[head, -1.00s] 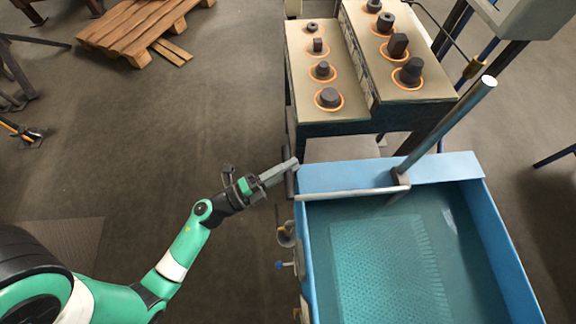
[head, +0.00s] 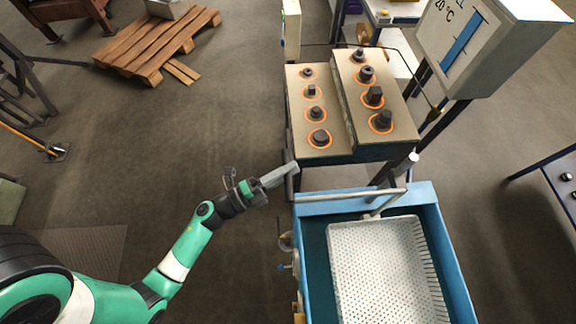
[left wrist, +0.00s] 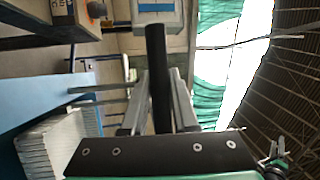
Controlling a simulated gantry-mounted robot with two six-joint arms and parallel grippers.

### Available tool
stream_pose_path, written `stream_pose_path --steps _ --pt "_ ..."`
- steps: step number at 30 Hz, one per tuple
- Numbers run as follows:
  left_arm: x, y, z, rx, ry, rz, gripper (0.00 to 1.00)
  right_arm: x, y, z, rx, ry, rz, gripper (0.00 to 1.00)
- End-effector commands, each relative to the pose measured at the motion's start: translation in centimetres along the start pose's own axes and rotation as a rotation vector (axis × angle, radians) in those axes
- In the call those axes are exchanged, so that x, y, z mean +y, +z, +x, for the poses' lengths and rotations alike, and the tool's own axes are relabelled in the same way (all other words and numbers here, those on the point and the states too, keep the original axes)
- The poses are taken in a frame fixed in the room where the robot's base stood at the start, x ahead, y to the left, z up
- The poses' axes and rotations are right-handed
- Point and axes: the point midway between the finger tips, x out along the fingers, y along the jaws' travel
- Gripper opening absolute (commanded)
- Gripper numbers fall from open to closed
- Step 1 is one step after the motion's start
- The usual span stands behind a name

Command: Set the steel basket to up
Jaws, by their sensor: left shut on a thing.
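The steel basket (head: 385,265) is a pale perforated tray, seen clear of the dark water in the blue tank (head: 318,208) in the head view. A grey bar (head: 350,195) crosses the tank's far end and meets the post. My left gripper (head: 284,174) is at the tank's far left corner. In the left wrist view its two fingers (left wrist: 160,98) are closed around a black rod-like handle (left wrist: 158,55). The basket's slatted side (left wrist: 50,150) shows at lower left there. The handle is hard to make out in the head view.
Behind the tank stands a bench (head: 322,155) with several dark metal pieces in orange rings. A gauge box (head: 490,40) stands at upper right. A wooden pallet (head: 155,45) lies at upper left. The floor left of the tank is clear.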

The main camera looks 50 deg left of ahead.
Motion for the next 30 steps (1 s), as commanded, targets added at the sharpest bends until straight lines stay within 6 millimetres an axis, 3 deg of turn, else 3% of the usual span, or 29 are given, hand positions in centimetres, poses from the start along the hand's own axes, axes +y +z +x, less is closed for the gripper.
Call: stream_pose_path --steps 1,3,17,18,23,30 --pt "-1.5 -0.2 0.3 0.003 -0.003 0.001 0.0 0.0 -1.0 1.1 0.0 0.0 0.0 0.5" --pt "-2.0 -0.2 0.4 0.003 -0.003 0.0 0.0 0.0 -1.4 1.5 -0.001 0.0 0.0 0.5" --pt "-2.7 -0.3 0.5 0.006 -0.011 0.0 0.0 0.0 -1.6 1.8 -0.001 0.0 0.0 0.5" --pt "-2.7 -0.3 0.6 0.006 -0.011 0.0 0.29 0.0 -1.6 1.8 -0.001 0.0 0.0 0.5" --pt "-2.6 -0.2 0.5 0.005 -0.008 0.0 0.57 0.0 -1.6 1.8 -0.001 0.0 0.0 0.5" --pt "-2.4 -0.2 0.5 0.002 -0.003 0.0 0.57 0.0 -1.6 1.8 0.0 0.0 0.0 0.5"
